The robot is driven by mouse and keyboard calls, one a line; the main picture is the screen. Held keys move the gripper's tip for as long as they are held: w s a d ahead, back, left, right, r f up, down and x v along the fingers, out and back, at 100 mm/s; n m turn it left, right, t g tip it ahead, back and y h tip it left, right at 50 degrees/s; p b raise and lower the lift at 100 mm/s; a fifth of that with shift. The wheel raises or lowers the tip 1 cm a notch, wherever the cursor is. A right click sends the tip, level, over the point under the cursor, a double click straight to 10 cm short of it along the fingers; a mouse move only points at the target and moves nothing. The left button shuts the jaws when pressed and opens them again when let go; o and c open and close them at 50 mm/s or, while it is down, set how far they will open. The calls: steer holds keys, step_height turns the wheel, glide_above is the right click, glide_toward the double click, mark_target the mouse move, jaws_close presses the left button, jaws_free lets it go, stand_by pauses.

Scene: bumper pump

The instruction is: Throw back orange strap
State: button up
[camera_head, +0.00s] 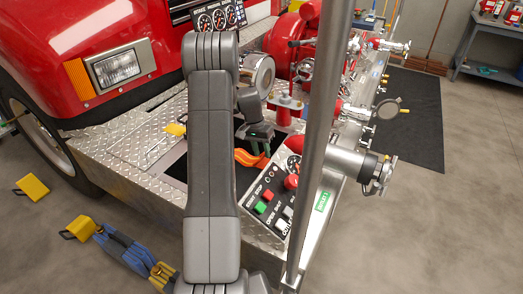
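The orange strap (251,158) lies curved at the edge of a dark recess in the diamond-plate bumper, just right of my grey arm. Its left part is hidden behind the arm. My gripper (262,148) is dark and points down just above the strap, close to it in the picture. I cannot tell whether it touches the strap. The fingers are small and dark against the recess, so I cannot tell whether they are open or shut.
A control panel (271,203) with coloured buttons and a vertical metal pole (318,140) stand right of the arm. Red pump parts (287,50) are behind. A yellow-handled latch (175,129) lies left on the bumper (120,150). Yellow blocks and a blue tool (120,250) lie at lower left.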

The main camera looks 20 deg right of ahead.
jaws_close()
